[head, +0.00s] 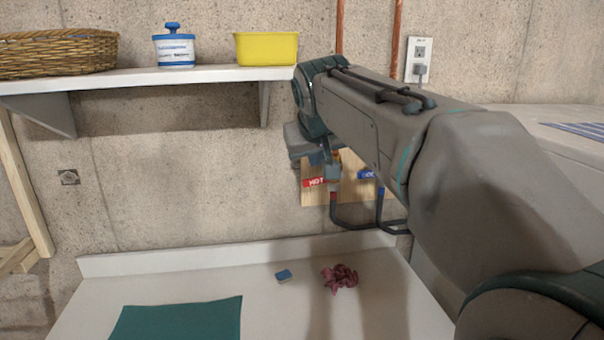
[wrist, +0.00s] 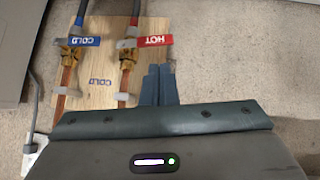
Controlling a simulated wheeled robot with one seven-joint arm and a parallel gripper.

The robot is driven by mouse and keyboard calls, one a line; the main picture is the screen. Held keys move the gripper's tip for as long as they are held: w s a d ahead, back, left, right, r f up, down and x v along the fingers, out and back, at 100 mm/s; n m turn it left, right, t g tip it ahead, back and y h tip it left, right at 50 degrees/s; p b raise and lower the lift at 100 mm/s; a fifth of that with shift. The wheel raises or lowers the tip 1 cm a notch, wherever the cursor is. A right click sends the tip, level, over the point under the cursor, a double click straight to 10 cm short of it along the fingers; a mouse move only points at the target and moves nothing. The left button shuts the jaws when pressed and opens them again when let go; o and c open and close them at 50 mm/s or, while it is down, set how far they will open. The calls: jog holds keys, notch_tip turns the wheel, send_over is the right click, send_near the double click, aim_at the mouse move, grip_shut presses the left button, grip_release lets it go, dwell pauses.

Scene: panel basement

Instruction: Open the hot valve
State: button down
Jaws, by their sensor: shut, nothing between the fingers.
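The hot valve has a red handle marked HOT (wrist: 155,41) on a brass body (wrist: 127,55). The handle lies across its copper pipe in the wrist view. In the head view the red handle (head: 314,183) shows below my wrist. My gripper (wrist: 159,70) is shut and empty, its fingertips just below the red handle in the wrist picture and apart from it there. I cannot tell the depth gap. In the head view my gripper (head: 328,156) is partly hidden by my arm.
The cold valve's blue handle (wrist: 82,41) sits beside the hot one on a wooden board (wrist: 96,95). A shelf (head: 180,78) holds a basket, a tub and a yellow bin (head: 266,48).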

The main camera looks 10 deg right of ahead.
jog(key=w+r+x, duration=0.1)
jog(key=x, duration=0.8)
jog(key=shift+w+f+p, duration=0.2)
jog(key=shift+w+p, duration=0.15)
jog(key=shift+d+f, duration=0.1)
jog(key=shift+d, duration=0.05)
